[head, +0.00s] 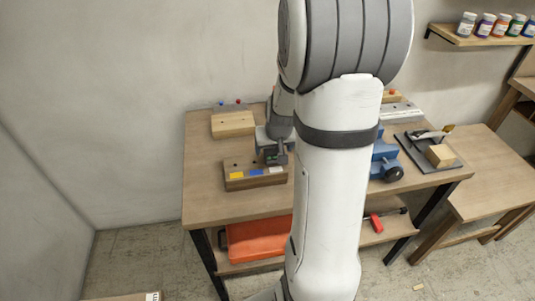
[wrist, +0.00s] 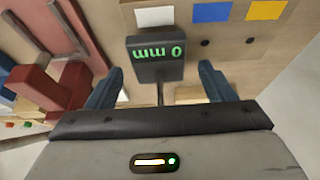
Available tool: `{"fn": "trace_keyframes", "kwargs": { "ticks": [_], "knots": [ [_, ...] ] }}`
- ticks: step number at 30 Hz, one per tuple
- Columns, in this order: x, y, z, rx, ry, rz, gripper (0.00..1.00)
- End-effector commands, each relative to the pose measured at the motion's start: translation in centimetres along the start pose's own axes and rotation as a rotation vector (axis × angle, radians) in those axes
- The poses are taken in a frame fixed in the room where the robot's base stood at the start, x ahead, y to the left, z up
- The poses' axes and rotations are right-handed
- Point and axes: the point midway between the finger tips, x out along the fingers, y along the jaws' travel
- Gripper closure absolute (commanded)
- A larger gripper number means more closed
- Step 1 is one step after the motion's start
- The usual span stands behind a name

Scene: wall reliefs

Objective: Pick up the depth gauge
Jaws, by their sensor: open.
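The depth gauge (wrist: 155,60) has a dark box-shaped head with a green "0 mm" display, upside down in the wrist view. Its thin dark stem runs down from the head. It stands at a wooden block (head: 255,179) with white, blue and yellow labels; the block also shows in the wrist view (wrist: 285,38). My gripper (wrist: 160,85) is open, with one blue-grey finger on each side of the gauge and gaps between. In the head view my gripper (head: 273,153) is over the block, partly hidden by my arm. Where the stem ends is hidden.
The wooden workbench (head: 208,203) carries a pale block (head: 232,124) behind, a blue vise-like tool (head: 386,160) and a dark tray (head: 449,167) at right. An orange bin (head: 258,240) is on the shelf below. A wall shelf (head: 490,41) holds several jars.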

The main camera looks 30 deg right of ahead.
Motion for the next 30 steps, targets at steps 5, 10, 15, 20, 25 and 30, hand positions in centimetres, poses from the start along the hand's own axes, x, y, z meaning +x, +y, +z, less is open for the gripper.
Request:
{"fn": "trace_keyframes", "kwargs": {
  "ticks": [5, 10, 15, 20, 25, 30],
  "knots": [
    [1.7, 0.0, 0.0, 0.0, -0.001, -0.001, 0.24],
    [2.0, 0.0, -0.1, 0.0, 0.001, 0.0, 0.24],
    [2.0, 0.0, 0.0, 0.001, 0.001, 0.0, 0.28],
    [1.9, 0.0, 0.0, 0.001, 0.001, 0.0, 0.41],
    [1.9, 0.1, 0.0, 0.002, 0.001, 0.0, 0.55],
    [1.9, 0.1, 0.0, 0.002, 0.001, 0.0, 0.69]
  ]
}}
